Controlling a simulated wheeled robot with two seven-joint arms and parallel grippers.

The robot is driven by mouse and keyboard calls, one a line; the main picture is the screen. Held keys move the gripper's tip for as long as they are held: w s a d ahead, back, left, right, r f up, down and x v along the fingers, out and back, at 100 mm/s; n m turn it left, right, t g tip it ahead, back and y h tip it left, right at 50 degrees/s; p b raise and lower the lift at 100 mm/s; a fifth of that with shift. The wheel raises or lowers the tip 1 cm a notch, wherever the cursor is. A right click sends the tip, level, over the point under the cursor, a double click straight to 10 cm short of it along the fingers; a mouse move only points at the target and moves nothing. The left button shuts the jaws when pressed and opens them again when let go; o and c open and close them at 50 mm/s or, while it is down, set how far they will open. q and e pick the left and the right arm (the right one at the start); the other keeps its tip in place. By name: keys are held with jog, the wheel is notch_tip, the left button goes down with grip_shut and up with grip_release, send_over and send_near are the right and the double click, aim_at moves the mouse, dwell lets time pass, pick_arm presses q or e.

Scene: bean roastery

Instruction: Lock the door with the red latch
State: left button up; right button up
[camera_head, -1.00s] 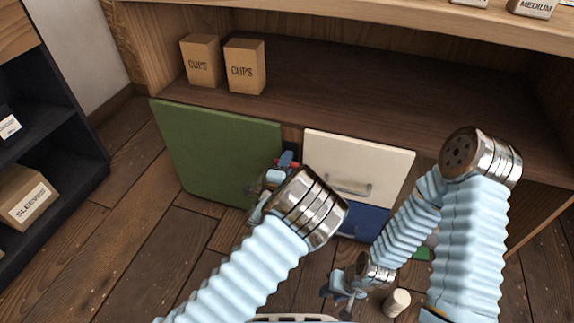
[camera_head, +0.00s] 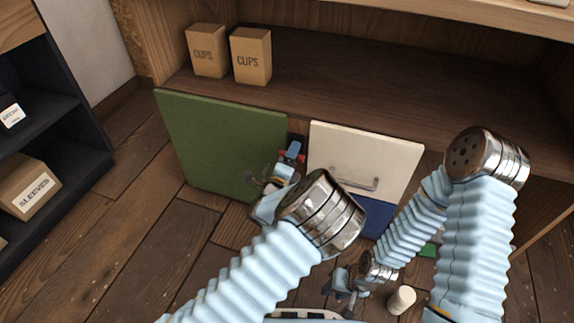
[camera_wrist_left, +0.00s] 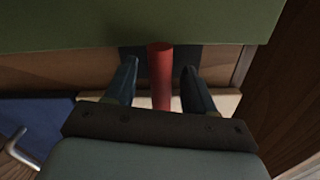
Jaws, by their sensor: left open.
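The red latch (camera_wrist_left: 160,76) shows in the left wrist view as a red bar below the edge of the green door (camera_wrist_left: 150,22). My left gripper (camera_wrist_left: 158,82) is open, with one finger on each side of the bar; I cannot tell whether either finger touches it. In the head view the green door (camera_head: 222,140) stands at the left of the cabinet front, and my left gripper (camera_head: 285,163) is at its right edge, hiding most of the latch. My right gripper (camera_head: 342,288) hangs low, away from the door; its jaws are too small to read.
A cream drawer (camera_head: 362,155) with a metal handle is right of the door, above a blue drawer (camera_head: 372,217). Two cups boxes (camera_head: 250,55) stand on the shelf. A dark rack (camera_head: 70,130) is at left. A small pale cylinder (camera_head: 401,299) is near my right gripper.

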pick_arm(q)
jog(key=v, duration=1.3)
jog(key=shift+s, duration=0.15)
jog(key=shift+a, duration=0.1)
jog(key=s+a+f+n+g+y+p, duration=0.65)
jog(key=a+f+n+g, duration=0.3)
jog(key=f+n, duration=0.4)
jog(key=s+d+r+n+g+h+p, duration=0.2)
jog(key=s+n+g+h, duration=0.3)
jog(key=s+n, duration=0.7)
jog(key=shift+r+g+p, duration=0.2)
jog(key=shift+g+p, duration=0.6)
jog(key=shift+g, duration=0.15)
